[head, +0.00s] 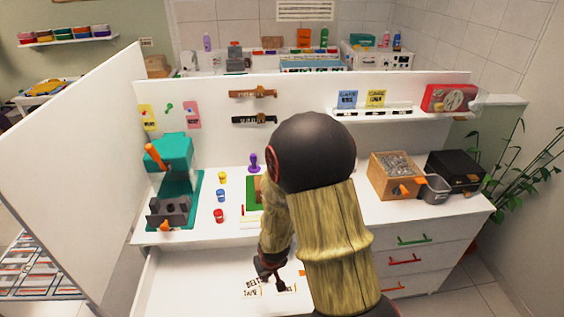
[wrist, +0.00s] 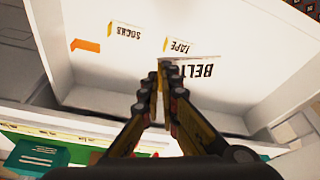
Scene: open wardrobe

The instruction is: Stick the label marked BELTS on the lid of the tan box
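My gripper (head: 268,270) is low over the open white drawer, with its fingers pointing down. In the wrist view its fingertips (wrist: 167,72) are nearly together at the BELTS label (wrist: 208,71) and cover part of its lettering. The fingers look shut on the label's edge; the label also shows in the head view (head: 254,283). A tan-brown block-like thing (head: 257,189) on the counter is mostly hidden behind my arm; I cannot tell whether it is the tan box, and no lid is clear.
The TAPE label (wrist: 179,46) and SOCKS label (wrist: 125,31) lie in the drawer (wrist: 95,82), near an orange piece (wrist: 86,45). A teal press (head: 172,160) stands on the counter's left. A wooden crate (head: 388,187) and a black box (head: 455,168) stand on the right.

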